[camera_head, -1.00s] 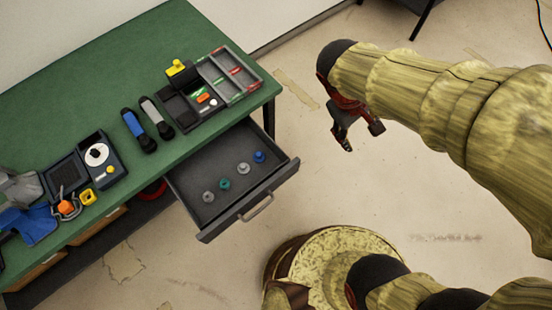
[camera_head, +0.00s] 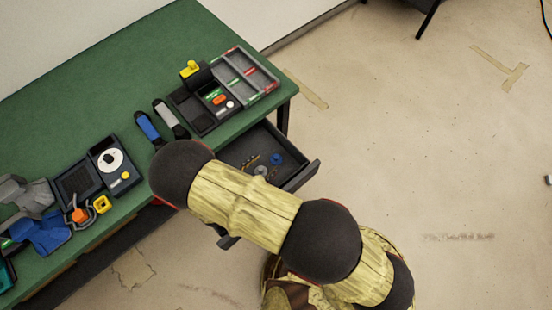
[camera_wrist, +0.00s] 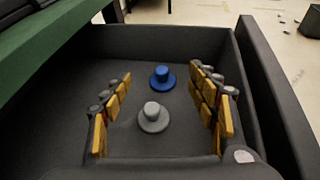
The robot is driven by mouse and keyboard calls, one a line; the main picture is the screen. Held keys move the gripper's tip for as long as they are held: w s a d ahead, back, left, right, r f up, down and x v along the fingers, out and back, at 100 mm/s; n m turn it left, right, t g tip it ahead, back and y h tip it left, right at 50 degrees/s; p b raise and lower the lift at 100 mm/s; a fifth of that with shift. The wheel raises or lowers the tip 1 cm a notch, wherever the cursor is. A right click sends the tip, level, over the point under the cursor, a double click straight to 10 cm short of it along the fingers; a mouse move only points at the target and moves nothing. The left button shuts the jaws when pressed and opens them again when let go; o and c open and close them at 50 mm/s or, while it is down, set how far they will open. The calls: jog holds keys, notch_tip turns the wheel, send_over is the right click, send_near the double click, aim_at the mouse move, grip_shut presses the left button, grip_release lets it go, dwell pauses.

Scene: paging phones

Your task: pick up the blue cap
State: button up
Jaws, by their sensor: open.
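The blue cap (camera_wrist: 162,77) has a wide round base and a raised knob, and stands on the floor of the open drawer (camera_wrist: 75,80). It also shows in the head view (camera_head: 277,159). My gripper (camera_wrist: 162,95) is open and empty, reaching down into the drawer. In the wrist view its yellow-padded fingers lie left and right, with the blue cap between their far ends. A grey cap (camera_wrist: 153,117) stands just nearer, also between the fingers in that view. Contact with either cap is not visible. My arm hides the drawer's left part in the head view.
The drawer's walls surround my gripper, with the front wall (camera_wrist: 275,85) on the right in the wrist view. The green table (camera_head: 95,75) carries a sorting tray (camera_head: 262,75), handled tools and devices.

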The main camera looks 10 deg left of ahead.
aim_at(274, 159)
jog(key=shift+s+a+f+n, duration=0.2)
jog(key=shift+s+f+n, duration=0.1)
jog(key=shift+f, duration=0.3)
jog(key=shift+w+d+f+t, duration=0.1)
jog(key=shift+w+f+t, duration=0.1)
jog(key=shift+f+t, duration=0.1)
jog(key=b+x, duration=0.2)
jog(key=x, duration=0.5)
jog(key=shift+s+d+f, duration=0.1)
jog(key=shift+d+f, duration=0.05)
jog(key=shift+d, duration=0.1)
jog(key=shift+c, duration=0.8)
jog(key=c, duration=1.1)
jog(key=shift+c, duration=0.2)
